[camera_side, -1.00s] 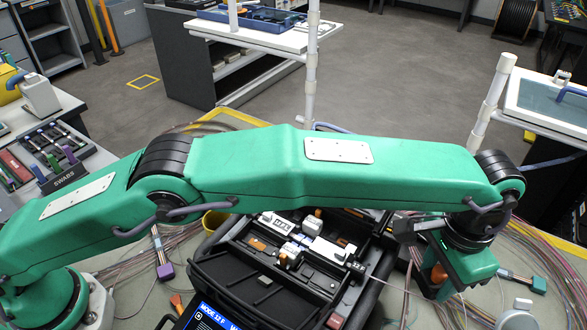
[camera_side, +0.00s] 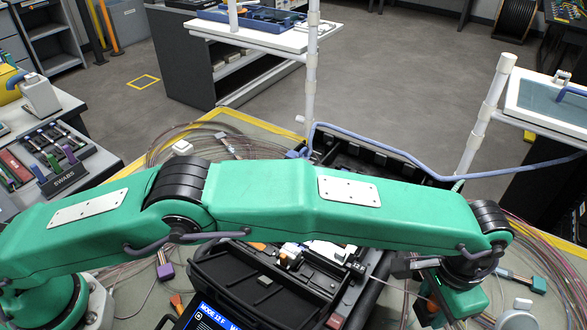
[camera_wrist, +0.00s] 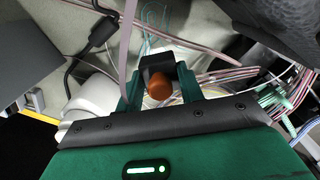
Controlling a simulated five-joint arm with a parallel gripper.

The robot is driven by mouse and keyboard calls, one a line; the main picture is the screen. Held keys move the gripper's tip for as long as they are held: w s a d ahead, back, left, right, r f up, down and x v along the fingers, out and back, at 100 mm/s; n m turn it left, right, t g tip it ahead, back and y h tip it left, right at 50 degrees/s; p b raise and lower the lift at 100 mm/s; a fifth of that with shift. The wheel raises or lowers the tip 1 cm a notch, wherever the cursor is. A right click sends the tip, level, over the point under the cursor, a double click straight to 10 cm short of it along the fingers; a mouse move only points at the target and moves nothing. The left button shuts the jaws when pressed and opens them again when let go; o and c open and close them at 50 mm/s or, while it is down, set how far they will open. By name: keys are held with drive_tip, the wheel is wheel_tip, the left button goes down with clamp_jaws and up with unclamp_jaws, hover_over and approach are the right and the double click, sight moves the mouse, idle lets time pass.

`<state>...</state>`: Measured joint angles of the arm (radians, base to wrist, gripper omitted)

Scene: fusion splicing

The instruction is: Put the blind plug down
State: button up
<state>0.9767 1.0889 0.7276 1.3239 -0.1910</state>
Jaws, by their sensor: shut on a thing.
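The blind plug (camera_wrist: 159,88), with a round orange end and a dark block behind it, sits between the green fingers of my gripper (camera_wrist: 158,84) in the wrist view. My gripper is shut on it. In the side view my gripper (camera_side: 436,304) is at the lower right, right of the black splicer case, with a small patch of the orange plug (camera_side: 432,305) showing. The arm hides most of the plug there. I cannot tell whether the plug touches the surface below.
The open black splicer case (camera_side: 225,285) with a lit screen (camera_side: 208,317) stands left of my gripper. Loose fibres and cables (camera_wrist: 215,58) run across the mat around the plug. A purple connector (camera_side: 166,271) lies farther left.

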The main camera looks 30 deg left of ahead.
drive_tip(key=shift+f, duration=2.6)
drive_tip(key=shift+f, duration=0.1)
drive_tip(key=o, duration=1)
wheel_tip(320, 180, up, 12)
drive_tip(key=shift+r, duration=0.15)
drive_tip(key=shift+o, duration=0.4)
